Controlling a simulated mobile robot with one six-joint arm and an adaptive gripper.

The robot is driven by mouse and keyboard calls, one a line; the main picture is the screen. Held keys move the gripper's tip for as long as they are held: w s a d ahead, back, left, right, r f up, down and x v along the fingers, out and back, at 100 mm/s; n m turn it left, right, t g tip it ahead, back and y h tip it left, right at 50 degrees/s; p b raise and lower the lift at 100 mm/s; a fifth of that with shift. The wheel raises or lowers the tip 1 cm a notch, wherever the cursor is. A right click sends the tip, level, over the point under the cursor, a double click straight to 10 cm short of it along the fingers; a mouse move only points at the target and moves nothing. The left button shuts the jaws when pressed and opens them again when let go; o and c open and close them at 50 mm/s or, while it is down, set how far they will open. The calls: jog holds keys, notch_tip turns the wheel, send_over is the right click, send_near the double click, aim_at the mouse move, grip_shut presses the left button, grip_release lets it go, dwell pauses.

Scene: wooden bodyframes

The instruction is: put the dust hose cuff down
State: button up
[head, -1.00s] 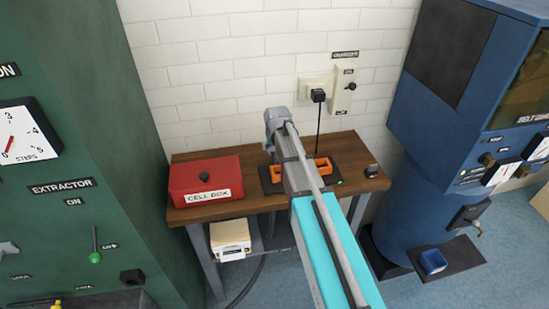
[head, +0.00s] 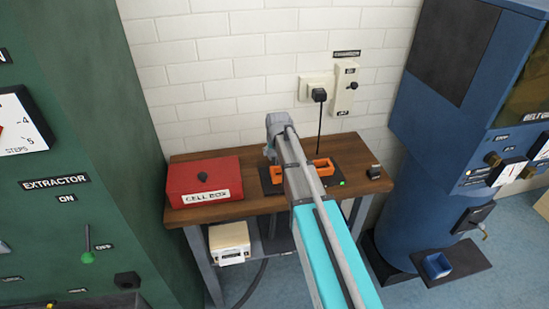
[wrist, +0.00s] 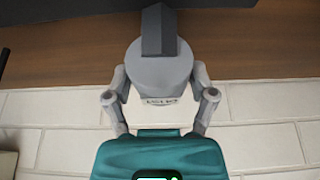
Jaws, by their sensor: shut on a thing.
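My gripper (wrist: 160,88) shows in the wrist view with its two jointed grey fingers on either side of a rounded grey thing, which looks like the dust hose cuff (wrist: 158,62). The gripper is shut on it. The cuff bears a small label, too small to read surely, and a darker grey part extends from its top. The contact at the fingertips is partly hidden. Brown wood and a dark surface show behind it.
A red cell box (head: 203,178) stands on the bench's left. The green extractor (head: 110,150) and blue machine (head: 400,200) flank the bench.

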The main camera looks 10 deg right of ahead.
jog(key=shift+f+b, duration=0.35)
jog(key=shift+f, duration=0.3)
jog(key=shift+f, duration=0.1)
jog(key=o, duration=1.2)
jog(key=p+v, duration=1.1)
jog(key=v, duration=0.1)
dwell(0.6)
jog(key=s+a+f+g, duration=0.1)
jog(key=s+g, duration=0.3)
jog(key=s, duration=1.9)
jog(key=shift+s, duration=0.2)
